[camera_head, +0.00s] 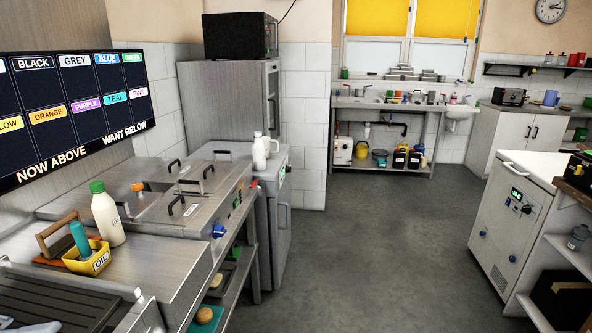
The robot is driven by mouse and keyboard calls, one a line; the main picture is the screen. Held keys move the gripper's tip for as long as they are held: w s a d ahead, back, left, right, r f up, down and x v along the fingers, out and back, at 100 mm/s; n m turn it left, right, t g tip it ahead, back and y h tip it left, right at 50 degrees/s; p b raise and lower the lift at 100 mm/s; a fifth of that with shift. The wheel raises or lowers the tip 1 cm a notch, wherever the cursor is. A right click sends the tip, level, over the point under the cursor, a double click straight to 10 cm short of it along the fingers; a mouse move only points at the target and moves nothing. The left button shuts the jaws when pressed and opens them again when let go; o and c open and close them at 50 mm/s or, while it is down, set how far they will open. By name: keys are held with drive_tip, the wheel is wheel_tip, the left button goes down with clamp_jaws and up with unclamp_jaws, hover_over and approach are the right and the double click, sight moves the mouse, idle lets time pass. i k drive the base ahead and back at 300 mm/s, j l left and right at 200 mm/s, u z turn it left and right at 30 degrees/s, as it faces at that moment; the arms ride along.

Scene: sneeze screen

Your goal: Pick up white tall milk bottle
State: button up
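A tall white bottle with a green cap (108,217) stands upright on the steel counter (165,268) at the left, next to a yellow caddy (87,259) marked OIL that holds a teal bottle (79,238). Faint marking shows on the white bottle's side, too small to read. A second white container, jug-shaped with a handle (260,152), stands farther back on a grey steel unit. I cannot tell for certain which is the milk bottle. My gripper is not in view.
Steel fryer lids with black handles (176,207) lie behind the green-capped bottle. A wooden-handled item (55,245) is beside the caddy. A dark sign board (75,115) hangs above the counter's left. The grey floor (375,240) is clear between the counters.

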sight(258, 147)
drive_tip(key=i, duration=1.9)
